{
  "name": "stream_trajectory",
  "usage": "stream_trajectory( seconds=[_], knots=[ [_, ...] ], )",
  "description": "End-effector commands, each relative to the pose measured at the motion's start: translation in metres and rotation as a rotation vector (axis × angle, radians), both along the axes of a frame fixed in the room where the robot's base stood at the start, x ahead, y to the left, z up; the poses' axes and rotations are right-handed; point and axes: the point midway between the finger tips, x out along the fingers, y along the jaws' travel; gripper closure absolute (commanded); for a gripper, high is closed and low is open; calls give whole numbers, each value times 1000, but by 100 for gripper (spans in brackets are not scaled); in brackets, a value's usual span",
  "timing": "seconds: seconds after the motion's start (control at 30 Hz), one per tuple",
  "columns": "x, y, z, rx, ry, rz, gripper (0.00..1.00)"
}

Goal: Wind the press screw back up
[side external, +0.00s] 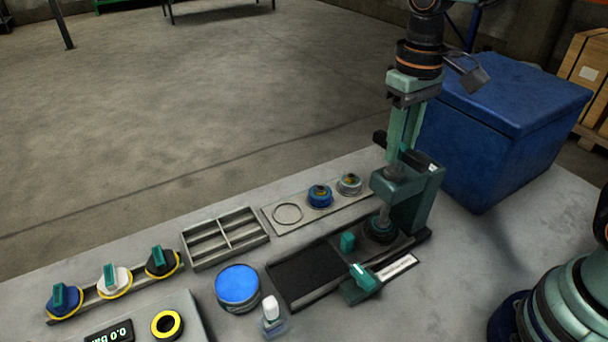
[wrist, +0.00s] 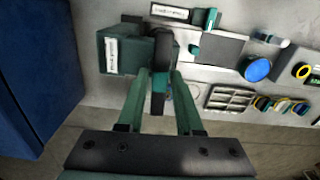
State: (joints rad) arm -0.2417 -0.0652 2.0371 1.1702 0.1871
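The press (side external: 415,195) is a dark green frame at the right end of the bench; it also shows in the wrist view (wrist: 122,55). Its screw (side external: 396,172) is grey and upright, with a black crossbar handle (wrist: 162,50) on top. The ram end (side external: 381,228) is low, close to the press base. My gripper (side external: 401,148) points down from above at the handle. In the wrist view its two green fingers (wrist: 161,74) lie either side of the crossbar. A gap shows between them, but whether they touch the bar is unclear.
A blue bin (side external: 500,130) stands close behind the press. A plate with rings (side external: 350,205), a divided tray (side external: 225,238), a blue-topped tin (side external: 237,287) and a small bottle (side external: 272,318) stand to the left. A black mat (side external: 305,275) lies in front of the plate.

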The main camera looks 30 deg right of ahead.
Motion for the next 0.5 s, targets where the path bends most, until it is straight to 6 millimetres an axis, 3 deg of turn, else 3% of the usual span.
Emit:
stream_trajectory(
  seconds=[0.03,0.07,0.3,0.5],
  knots=[
    [0,0,0,0,0,0,90],
    [0,0,0,0,0,0,100],
    [0,0,0,0,-1,28,100],
    [0,0,2,0,-1,260,100]
  ],
)
